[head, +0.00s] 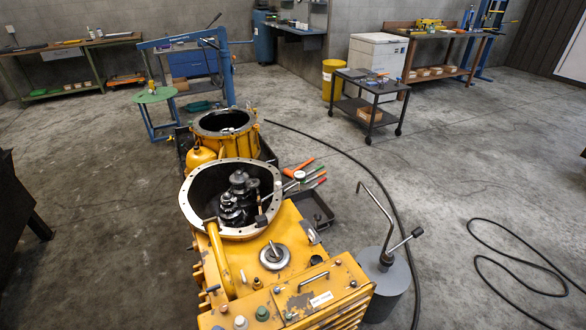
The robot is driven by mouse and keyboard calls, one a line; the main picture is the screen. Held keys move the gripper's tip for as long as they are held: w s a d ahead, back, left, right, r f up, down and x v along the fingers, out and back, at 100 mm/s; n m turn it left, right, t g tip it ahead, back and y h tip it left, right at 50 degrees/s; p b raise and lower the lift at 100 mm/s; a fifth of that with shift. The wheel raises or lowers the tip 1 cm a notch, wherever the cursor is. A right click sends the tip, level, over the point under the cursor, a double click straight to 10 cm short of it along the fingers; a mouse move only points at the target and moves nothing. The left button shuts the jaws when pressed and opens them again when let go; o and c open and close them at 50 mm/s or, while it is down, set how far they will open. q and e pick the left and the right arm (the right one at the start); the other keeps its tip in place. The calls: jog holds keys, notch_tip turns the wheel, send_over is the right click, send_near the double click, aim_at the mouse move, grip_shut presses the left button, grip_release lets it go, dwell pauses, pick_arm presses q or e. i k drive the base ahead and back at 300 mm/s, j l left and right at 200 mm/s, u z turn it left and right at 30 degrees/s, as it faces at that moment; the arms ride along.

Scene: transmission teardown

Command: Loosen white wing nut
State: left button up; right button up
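A yellow transmission housing (318,272) stands in the lower middle of the head view, with a large round opening at its back. On its top is a pale grey-white round cap (264,256) with a raised fin, which looks like the wing nut; it sits flat on the housing. A small white knob (240,322) also shows at the housing's front edge; I cannot tell for sure which of the two is the white wing nut. Neither of my grippers shows in the view.
Dark gears (233,205) show inside the opening. A grey canister (388,290) with a bent rod stands close on the right. Behind are a second yellow housing (240,147) and coloured-handled tools (311,182). A black cable (410,255) lies on the floor.

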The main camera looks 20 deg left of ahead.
aim_at(244, 278)
jog(key=u, duration=1)
